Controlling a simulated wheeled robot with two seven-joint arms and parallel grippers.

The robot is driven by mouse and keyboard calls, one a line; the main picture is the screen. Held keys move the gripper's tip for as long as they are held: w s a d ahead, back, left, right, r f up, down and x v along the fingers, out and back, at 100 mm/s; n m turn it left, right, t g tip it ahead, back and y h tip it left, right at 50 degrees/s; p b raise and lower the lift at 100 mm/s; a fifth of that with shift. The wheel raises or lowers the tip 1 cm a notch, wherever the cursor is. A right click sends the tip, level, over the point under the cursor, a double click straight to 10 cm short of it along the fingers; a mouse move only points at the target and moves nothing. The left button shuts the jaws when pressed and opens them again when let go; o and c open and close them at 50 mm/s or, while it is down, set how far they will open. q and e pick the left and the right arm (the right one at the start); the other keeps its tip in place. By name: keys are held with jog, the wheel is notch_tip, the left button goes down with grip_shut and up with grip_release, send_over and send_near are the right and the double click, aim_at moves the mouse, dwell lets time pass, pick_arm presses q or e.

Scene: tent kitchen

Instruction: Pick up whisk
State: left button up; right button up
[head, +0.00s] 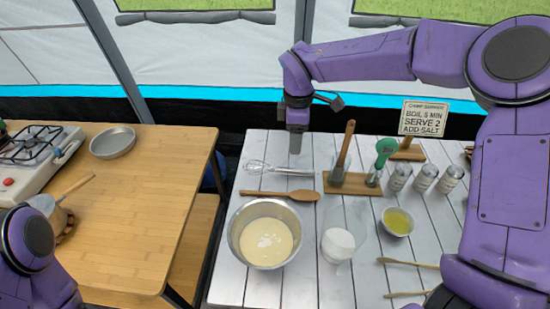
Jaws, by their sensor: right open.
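The whisk (277,169) lies flat on the white slatted table (225,262), near its back left edge. Its wire end points left and its thin handle points right. My right gripper (295,150) points down just above and behind the whisk's handle, with nothing seen between its fingers. I cannot tell the exact gap between the fingertips and the handle. Only purple parts of my left arm show at the lower left, and its gripper is out of view.
A wooden spoon (280,196) lies just in front of the whisk. A metal bowl of batter (238,258) stands nearer. A wooden utensil stand (345,187) is to the right, beside several shakers (423,179). A wooden table (150,215) with a stove (35,160) is at left.

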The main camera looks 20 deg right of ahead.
aim_at(296, 170)
jog(key=f, duration=0.3)
jog(key=s+f+p, duration=0.1)
jog(key=f, duration=0.2)
jog(key=f+p, duration=0.1)
jog(key=f, duration=0.2)
jog(key=shift+s+d+f, duration=0.15)
jog(key=shift+s+f, duration=0.05)
jog(key=shift+f, duration=0.4)
grip_shut()
